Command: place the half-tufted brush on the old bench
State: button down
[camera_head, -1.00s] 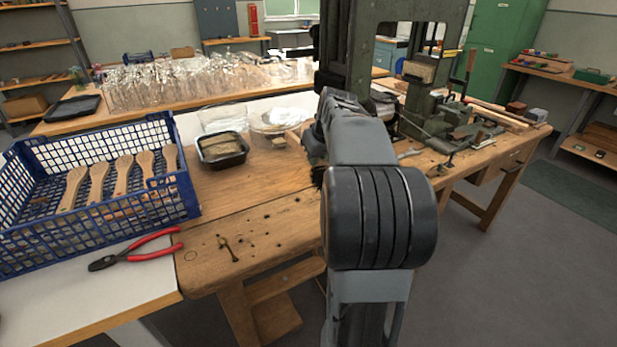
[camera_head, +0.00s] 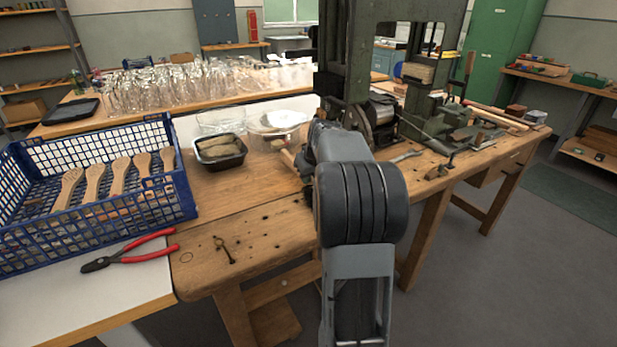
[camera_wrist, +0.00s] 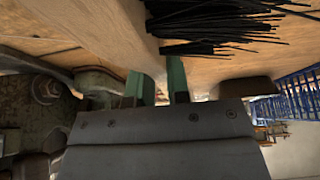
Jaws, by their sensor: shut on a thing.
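The half-tufted brush shows large in the wrist view as a pale wooden body (camera_wrist: 112,32) with black bristle tufts (camera_wrist: 210,22) along one part. My gripper (camera_wrist: 160,82) has its two green fingers shut on the wooden body. In the head view my arm hides the gripper and most of the brush; a bit of pale wood shows just left of the arm, over the bench. The old bench (camera_head: 235,205) is worn brown wood with dark holes and stains. I cannot tell whether the brush touches the bench top.
A blue crate (camera_head: 100,222) with several wooden brush handles stands at left. Red-handled pliers (camera_head: 130,252) lie before it. A black tray (camera_head: 220,152) and a clear bowl sit on the bench's back left. A green machine (camera_head: 345,60) stands behind my arm. The bench's front left is mostly clear.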

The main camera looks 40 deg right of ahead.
jog(key=shift+f, duration=0.1)
jog(key=c, duration=1.1)
grip_release()
